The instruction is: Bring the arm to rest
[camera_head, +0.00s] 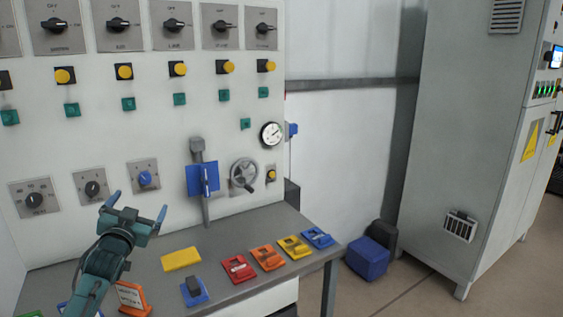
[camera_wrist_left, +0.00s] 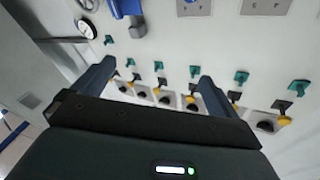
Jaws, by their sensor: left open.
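My left gripper (camera_head: 136,213) is raised in front of the white control panel (camera_head: 225,110), above the left part of the grey table. Its two blue-tipped fingers are spread wide, with nothing between them. In the left wrist view the open fingers (camera_wrist_left: 150,82) point towards the panel, with rows of knobs and buttons beyond them. The gripper appears apart from the panel and the table. My right gripper is in neither view.
The grey table (camera_head: 230,252) holds a yellow block (camera_head: 181,259), a blue holder (camera_head: 194,291) and several coloured holders. A blue lever (camera_head: 203,180) and a handwheel (camera_head: 244,174) stick out from the panel. A grey cabinet (camera_head: 470,140) stands right, beside open floor.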

